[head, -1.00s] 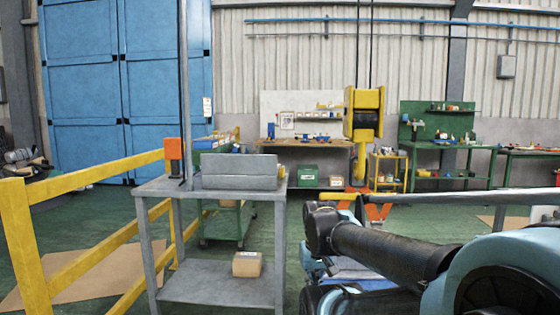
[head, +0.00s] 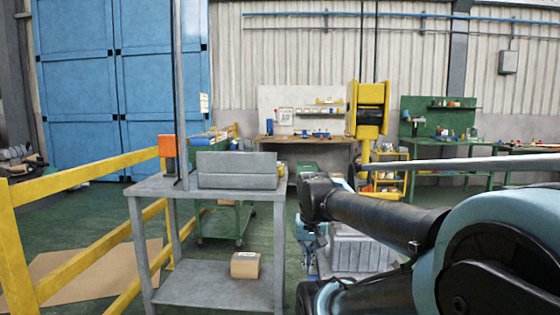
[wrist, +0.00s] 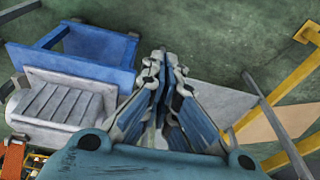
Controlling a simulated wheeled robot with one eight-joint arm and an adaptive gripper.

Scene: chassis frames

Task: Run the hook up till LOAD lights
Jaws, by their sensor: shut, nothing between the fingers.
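The yellow hook block (head: 370,105) hangs on its cables in the head view, right of centre, with a yellow shank below it. The shank's lower end is hard to make out against the yellow shelf behind. A grey ribbed block (head: 355,248) stands low beyond my arm, partly hidden by it. A blue frame (wrist: 105,50) lies beside a grey ribbed part (wrist: 60,105) in the wrist view. My gripper (wrist: 163,60) is shut and empty, over the floor to the right of that frame. I cannot see any LOAD light or its lettering.
A grey stand (head: 150,187) carries a grey box (head: 237,170) and an orange box (head: 167,147) on a post. A yellow railing (head: 80,175) runs along the left. A grey bar (head: 480,163) crosses above my arm. Workbenches line the back wall.

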